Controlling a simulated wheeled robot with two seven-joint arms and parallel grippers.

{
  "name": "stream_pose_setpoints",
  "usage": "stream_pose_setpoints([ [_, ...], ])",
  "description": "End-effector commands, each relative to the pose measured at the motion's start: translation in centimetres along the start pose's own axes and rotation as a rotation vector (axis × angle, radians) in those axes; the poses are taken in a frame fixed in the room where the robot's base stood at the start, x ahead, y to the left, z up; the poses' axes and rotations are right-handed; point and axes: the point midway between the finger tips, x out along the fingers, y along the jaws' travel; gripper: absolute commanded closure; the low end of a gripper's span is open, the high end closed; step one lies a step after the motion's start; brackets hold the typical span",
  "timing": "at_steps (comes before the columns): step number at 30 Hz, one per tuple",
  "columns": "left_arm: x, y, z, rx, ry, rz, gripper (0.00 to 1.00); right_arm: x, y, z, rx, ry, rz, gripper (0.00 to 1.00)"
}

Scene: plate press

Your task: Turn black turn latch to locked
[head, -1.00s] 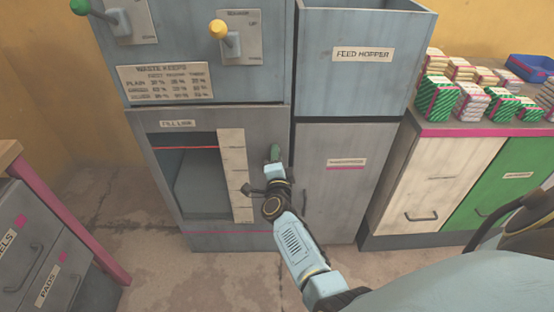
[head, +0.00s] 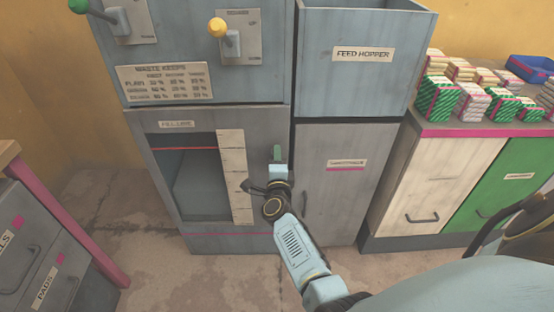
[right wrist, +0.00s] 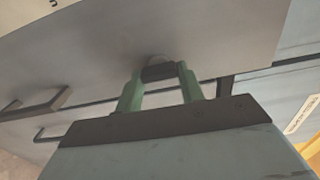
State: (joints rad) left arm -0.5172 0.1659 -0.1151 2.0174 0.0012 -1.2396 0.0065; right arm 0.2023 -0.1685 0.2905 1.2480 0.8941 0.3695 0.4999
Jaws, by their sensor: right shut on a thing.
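The black turn latch (right wrist: 158,72) shows in the right wrist view as a small dark piece on a round pale mount on the grey panel. My right gripper (right wrist: 160,85) has its two green fingers on either side of the latch and is shut on it. In the head view my right gripper (head: 277,155) is at the right edge of the press front, beside the fill window, and hides the latch. The latch's locked or unlocked marking cannot be read. My left gripper is not in view.
The fill window with its pale scale strip (head: 235,175) is left of my right gripper. The feed hopper (head: 365,60) is at upper right. A counter (head: 470,129) with stacked packs stands at right. Drawers (head: 40,240) are at lower left. Bare floor lies between.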

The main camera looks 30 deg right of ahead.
Motion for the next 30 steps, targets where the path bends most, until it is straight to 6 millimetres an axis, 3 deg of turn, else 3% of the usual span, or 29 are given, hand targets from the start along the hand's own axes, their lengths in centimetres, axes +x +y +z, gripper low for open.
stream_pose_setpoints([
  [1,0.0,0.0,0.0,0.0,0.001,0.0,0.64,0.0,0.0,0.1,0.005,-0.001,0.002,0.85],
  [2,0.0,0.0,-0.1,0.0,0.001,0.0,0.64,0.0,0.0,0.1,0.005,-0.001,0.002,0.58],
  [6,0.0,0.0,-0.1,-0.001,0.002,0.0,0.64,0.0,0.0,0.1,0.003,0.0,0.001,0.4],
  [14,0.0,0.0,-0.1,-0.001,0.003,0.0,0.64,0.0,0.0,0.0,0.001,0.0,0.0,0.4],
  [19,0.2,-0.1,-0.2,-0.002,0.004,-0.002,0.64,-1.1,0.0,0.0,0.0,0.0,0.003,0.4],
  [23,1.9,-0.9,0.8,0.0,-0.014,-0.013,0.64,-3.3,-0.1,0.0,0.0,0.0,0.003,0.4],
  [30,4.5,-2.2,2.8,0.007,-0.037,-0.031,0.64,-8.9,-0.1,0.0,0.0,-0.001,0.005,0.4],
])
